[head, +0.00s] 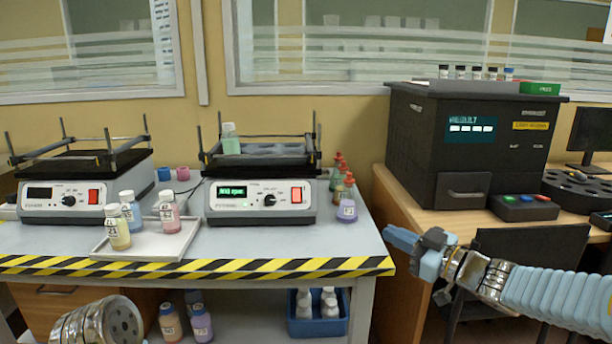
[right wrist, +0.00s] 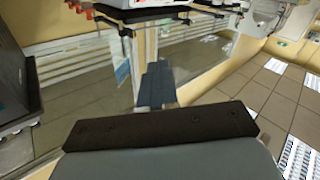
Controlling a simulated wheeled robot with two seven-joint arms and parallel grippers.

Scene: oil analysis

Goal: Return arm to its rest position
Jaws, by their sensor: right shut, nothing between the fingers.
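My right gripper (head: 390,238) reaches in from the right in the head view, shut and empty, in front of the gap between the two tables. Its closed fingers (right wrist: 156,86) also show in the right wrist view, with nothing between them. My left gripper does not show; a round metallic arm part of mine is at the lower left of the head view.
A black analyser (head: 435,150) stands on the wooden table (head: 440,215). A blue bin (head: 318,322) is below.

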